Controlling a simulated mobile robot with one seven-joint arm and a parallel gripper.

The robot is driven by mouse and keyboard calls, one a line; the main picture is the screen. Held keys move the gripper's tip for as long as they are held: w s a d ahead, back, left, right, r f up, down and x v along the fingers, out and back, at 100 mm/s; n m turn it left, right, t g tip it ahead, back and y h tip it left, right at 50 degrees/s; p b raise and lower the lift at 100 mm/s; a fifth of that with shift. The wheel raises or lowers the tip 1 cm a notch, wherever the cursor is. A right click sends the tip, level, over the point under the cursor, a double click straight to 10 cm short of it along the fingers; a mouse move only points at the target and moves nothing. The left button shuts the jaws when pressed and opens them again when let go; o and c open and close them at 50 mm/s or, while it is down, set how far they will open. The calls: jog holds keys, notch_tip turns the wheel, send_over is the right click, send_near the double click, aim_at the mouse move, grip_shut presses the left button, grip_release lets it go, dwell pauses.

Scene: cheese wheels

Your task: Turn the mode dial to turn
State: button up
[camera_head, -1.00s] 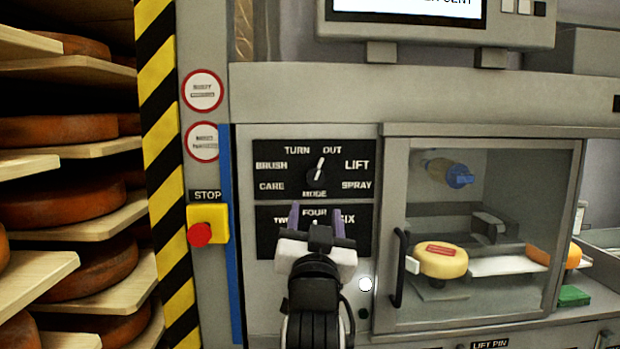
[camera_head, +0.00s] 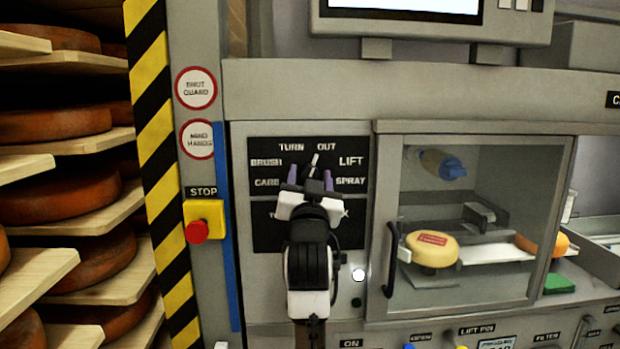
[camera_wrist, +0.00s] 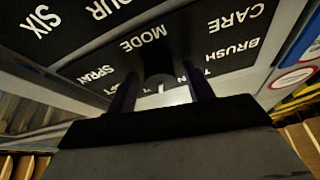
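The mode dial (camera_head: 314,162) is a black knob with a white pointer on a black panel marked CARE, BRUSH, TURN, OUT, LIFT and SPRAY. Its pointer leans slightly right of upright, towards OUT; TURN is just left of that. My gripper (camera_head: 310,178) is in front of the dial's lower part, with its purple fingers apart to either side. In the wrist view the dial (camera_wrist: 160,78) shows between the two open fingers (camera_wrist: 161,92). I cannot tell whether they touch it. My gripper hides the MODE label in the head view.
A second dial panel (camera_head: 262,232) lies below, mostly behind my arm. A glass-doored cabinet (camera_head: 388,150) with a black handle (camera_head: 390,260) stands to the right, a yellow cheese wheel (camera_head: 432,250) inside. A red stop button (camera_head: 197,232) and cheese shelves (camera_head: 40,287) are at left.

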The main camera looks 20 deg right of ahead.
jog(key=c, duration=0.9)
jog(key=shift+o, duration=0.2)
jog(key=shift+n+y, duration=0.4)
jog(key=shift+n, duration=0.2)
jog(key=shift+d+n+t+y+b, duration=0.15)
jog(key=shift+n+y+b, duration=0.7)
jog(key=shift+n, duration=1.1)
jog(key=shift+a+n+t+y+b, duration=0.1)
jog(key=shift+n+y+b, duration=0.4)
jog(key=shift+n+y, duration=1.05)
jog(key=shift+d+n+t+y+b, duration=0.15)
jog(key=shift+n+y+b, duration=0.5)
jog(key=shift+n, duration=1.65)
jog(key=o, duration=1)
jog(key=shift+c, duration=0.2)
jog(key=shift+s, duration=0.15)
